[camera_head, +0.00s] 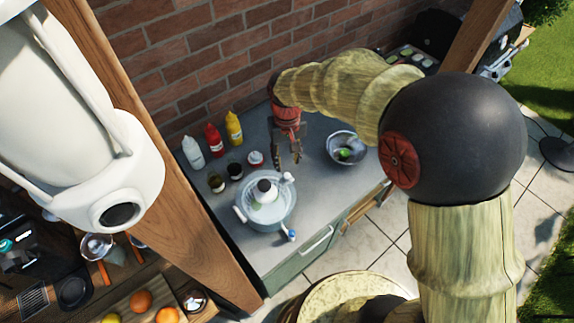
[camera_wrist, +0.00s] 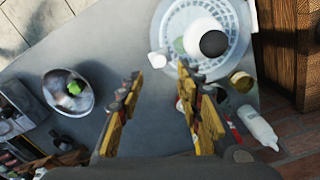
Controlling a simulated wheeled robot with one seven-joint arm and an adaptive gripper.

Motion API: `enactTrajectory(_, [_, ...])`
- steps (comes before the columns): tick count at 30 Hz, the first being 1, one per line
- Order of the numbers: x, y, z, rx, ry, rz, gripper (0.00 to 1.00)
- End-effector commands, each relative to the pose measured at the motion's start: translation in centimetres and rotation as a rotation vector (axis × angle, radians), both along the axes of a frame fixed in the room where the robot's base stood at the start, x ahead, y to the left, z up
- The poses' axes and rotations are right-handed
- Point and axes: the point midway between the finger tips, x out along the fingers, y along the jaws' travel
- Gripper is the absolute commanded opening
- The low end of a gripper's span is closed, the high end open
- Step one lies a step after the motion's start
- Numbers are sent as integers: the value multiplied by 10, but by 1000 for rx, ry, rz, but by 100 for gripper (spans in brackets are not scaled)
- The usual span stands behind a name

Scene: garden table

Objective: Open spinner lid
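The salad spinner (camera_head: 264,207) stands on the grey counter, a pale round bowl with side handles. Its lid (camera_head: 265,196) looks clear and in place, with a white and black knob (camera_head: 265,188) in the middle. In the wrist view the spinner (camera_wrist: 172,24) is at the top right, and its black-topped knob (camera_wrist: 213,43) shows clearly. My gripper (camera_head: 295,155) hangs behind the spinner, apart from it. In the wrist view my gripper's yellow-and-black fingers (camera_wrist: 157,98) are spread with nothing between them.
A metal bowl (camera_head: 345,149) with something green stands to the right on the counter (camera_head: 312,180). White, red and yellow bottles (camera_head: 234,129) stand at the back left by the brick wall. Small jars (camera_head: 235,171) stand close behind the spinner. A wooden post (camera_head: 165,150) rises at the left.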

Motion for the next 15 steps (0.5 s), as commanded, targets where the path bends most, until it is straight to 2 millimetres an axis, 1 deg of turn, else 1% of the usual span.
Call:
enactTrajectory(9, [-1, 0, -46, -1, 5, 0, 36])
enactTrajectory(15, [0, 0, -69, -1, 3, 0, 36])
